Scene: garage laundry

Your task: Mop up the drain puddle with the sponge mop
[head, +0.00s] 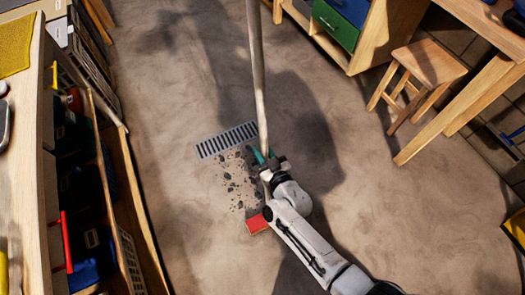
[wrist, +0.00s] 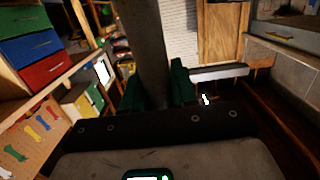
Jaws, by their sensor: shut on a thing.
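The sponge mop has a long pale pole (head: 257,75) and a red head (head: 258,223). The pole slants up past the top edge of the head view. My gripper (head: 264,158) is shut on the pole, well above the red head. In the wrist view the pole (wrist: 145,50) stands between the green fingers of my gripper (wrist: 157,88). The drain grate (head: 226,139) lies in the floor left of my gripper. Scattered dark patches (head: 236,178) lie just below the grate, partly hidden by my gripper. The red head is at their lower right edge; I cannot tell if it touches the floor.
A wooden shelf unit (head: 138,215) with bins runs along the left. A wooden stool (head: 417,70) and a workbench (head: 450,112) stand at upper right. A yellow-edged object (head: 516,228) is at the right edge. The concrete floor around the drain is open.

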